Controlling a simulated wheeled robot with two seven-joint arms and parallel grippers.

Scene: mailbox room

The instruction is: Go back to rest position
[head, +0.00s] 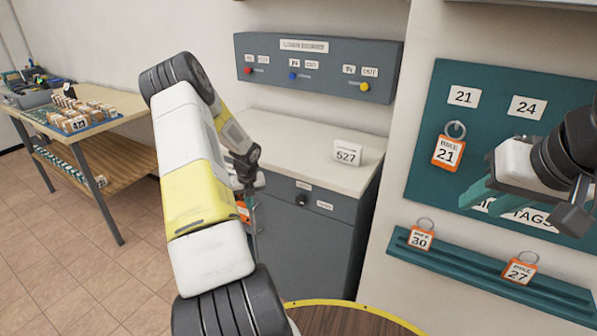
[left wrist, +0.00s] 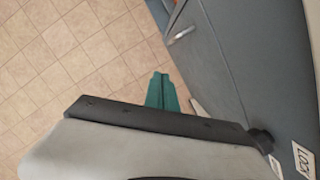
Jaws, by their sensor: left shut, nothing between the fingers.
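My left arm rises through the middle of the head view and bends back down. Its gripper (head: 252,222) hangs in front of the grey cabinet, partly hidden behind my arm. In the left wrist view the teal fingers (left wrist: 162,92) are together and empty, with floor tiles and the grey cabinet side behind them. My right gripper (head: 490,190) is at the right of the head view, in front of the teal tag board (head: 440,100). Its teal fingers are seen at an angle, so their opening is unclear.
The grey cabinet (head: 300,240) has a light top with a 527 card (head: 347,152). A button panel (head: 318,70) is above it. A wooden table (head: 112,97) stands left; floor between is clear.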

